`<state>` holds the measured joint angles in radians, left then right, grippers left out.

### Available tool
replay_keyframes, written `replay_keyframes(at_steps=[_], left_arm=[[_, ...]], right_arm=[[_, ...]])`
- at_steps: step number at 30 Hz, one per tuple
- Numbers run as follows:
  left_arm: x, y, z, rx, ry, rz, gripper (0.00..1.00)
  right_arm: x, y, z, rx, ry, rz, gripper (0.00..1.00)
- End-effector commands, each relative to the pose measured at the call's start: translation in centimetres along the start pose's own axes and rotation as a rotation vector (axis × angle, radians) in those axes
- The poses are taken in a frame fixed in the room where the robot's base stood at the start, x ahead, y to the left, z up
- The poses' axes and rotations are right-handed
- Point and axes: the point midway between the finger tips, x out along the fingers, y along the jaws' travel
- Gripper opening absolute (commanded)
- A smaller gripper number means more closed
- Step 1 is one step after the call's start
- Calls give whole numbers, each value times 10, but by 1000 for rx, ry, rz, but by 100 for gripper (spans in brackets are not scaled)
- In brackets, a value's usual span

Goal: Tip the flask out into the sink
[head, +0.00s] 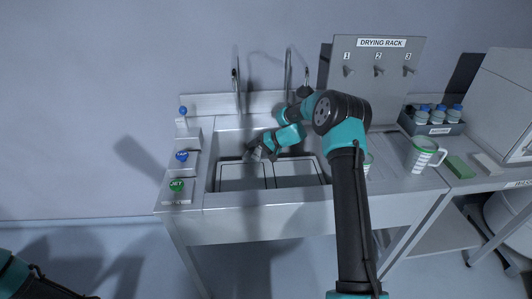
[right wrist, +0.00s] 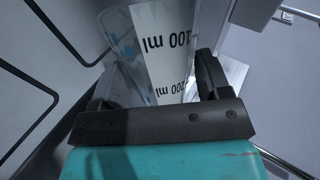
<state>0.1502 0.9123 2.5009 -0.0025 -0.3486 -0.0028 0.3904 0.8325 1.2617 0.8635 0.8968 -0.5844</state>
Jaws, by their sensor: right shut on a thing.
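The sink (head: 242,205) is a grey basin in the metal counter, with two dark-outlined panels in its floor. My right gripper (head: 257,152) is low over the basin, near its back left part. It is shut on the flask, which is clear with a white label reading "100 ml" upside down in the right wrist view (right wrist: 166,45). The flask looks tilted; its mouth and contents cannot be made out. In the head view the flask is small and mostly hidden by the gripper. My left gripper is out of view; only part of that arm shows at bottom left.
Two tall taps (head: 237,85) rise behind the sink. Colored knobs, including a green JET button (head: 177,186), stand on its left. A drying rack (head: 376,75) with numbered pegs, a measuring jug (head: 422,156), a bottle caddy (head: 432,126) and a green sponge (head: 460,167) are on the right.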

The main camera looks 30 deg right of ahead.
Motion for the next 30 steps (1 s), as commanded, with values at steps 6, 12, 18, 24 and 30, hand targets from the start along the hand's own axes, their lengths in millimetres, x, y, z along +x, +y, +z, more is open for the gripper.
replay_keyframes(at_steps=[6,12,18,24,30], left_arm=[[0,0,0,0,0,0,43],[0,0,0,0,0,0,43],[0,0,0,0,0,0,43],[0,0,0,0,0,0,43],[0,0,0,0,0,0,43]], right_arm=[[0,0,0,-3,2,1,39],[-1,-1,0,-42,23,23,39],[-3,-3,-3,-137,78,74,39],[-7,-5,-8,-259,146,141,39],[-9,-7,-10,-359,203,196,39]])
